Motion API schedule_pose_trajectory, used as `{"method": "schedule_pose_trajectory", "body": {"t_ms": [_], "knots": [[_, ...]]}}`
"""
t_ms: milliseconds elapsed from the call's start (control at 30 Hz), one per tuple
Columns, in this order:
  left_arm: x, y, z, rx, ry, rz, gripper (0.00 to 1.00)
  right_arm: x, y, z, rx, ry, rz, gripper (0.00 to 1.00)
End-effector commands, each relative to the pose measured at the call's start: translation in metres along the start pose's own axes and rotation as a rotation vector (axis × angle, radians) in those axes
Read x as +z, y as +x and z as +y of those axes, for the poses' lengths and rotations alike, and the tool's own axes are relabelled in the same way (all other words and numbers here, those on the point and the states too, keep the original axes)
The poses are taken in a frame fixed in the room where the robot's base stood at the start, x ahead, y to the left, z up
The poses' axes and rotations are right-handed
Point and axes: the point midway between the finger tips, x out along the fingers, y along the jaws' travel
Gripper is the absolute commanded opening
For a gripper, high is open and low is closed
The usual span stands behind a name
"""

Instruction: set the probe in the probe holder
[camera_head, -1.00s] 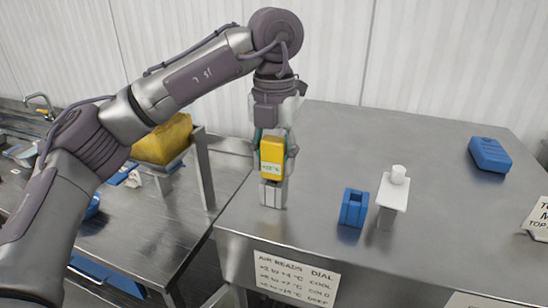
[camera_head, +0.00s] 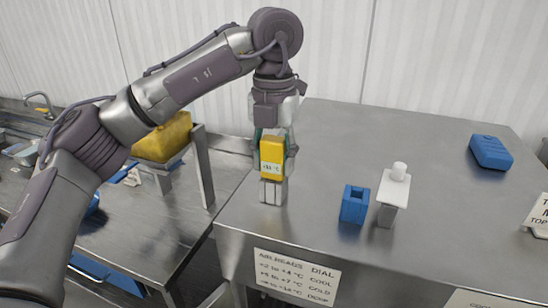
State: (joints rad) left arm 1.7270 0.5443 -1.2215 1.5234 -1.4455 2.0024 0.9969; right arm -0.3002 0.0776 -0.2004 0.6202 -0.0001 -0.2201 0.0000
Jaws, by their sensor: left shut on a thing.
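The yellow probe (camera_head: 272,160), with a pale display on its front, is upright in my left gripper (camera_head: 273,148). The gripper points straight down and is shut on it. Directly below the probe is a small grey metal block (camera_head: 272,192) on the steel top; I cannot tell whether the probe sits in it or is just above it. A blue open-topped box (camera_head: 354,206) stands to the right, apart from the gripper. I cannot tell for sure which of these two is the probe holder. My right gripper is not in view.
A grey stand with a white plate and knob (camera_head: 394,189) is right of the blue box. A blue block (camera_head: 490,152) lies at the far right. A dial card (camera_head: 297,277) hangs on the front. A lower steel counter (camera_head: 150,225) is at left.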

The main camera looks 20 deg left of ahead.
Motion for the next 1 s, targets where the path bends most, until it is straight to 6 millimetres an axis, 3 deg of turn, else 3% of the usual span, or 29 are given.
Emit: {"method": "schedule_pose_trajectory", "body": {"t_ms": [300,333,500,733,867,1000], "knots": [[-0.0001,0.0022,-0.0001,0.001,0.000,0.003,0.09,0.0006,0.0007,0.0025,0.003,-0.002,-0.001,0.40],[-0.0001,0.0023,-0.0001,0.001,0.000,0.003,0.48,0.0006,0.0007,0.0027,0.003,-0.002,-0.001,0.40],[-0.0001,0.0020,-0.0001,0.001,0.000,0.002,0.74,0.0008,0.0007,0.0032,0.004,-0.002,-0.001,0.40],[0.0000,0.0016,-0.0001,0.001,0.000,0.002,0.76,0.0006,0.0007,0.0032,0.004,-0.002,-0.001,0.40],[0.0000,0.0015,-0.0001,0.001,0.000,0.001,0.98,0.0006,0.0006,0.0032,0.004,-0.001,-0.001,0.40],[0.0000,0.0013,-0.0001,0.001,0.000,0.001,0.99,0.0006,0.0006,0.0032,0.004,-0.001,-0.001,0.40]]}}
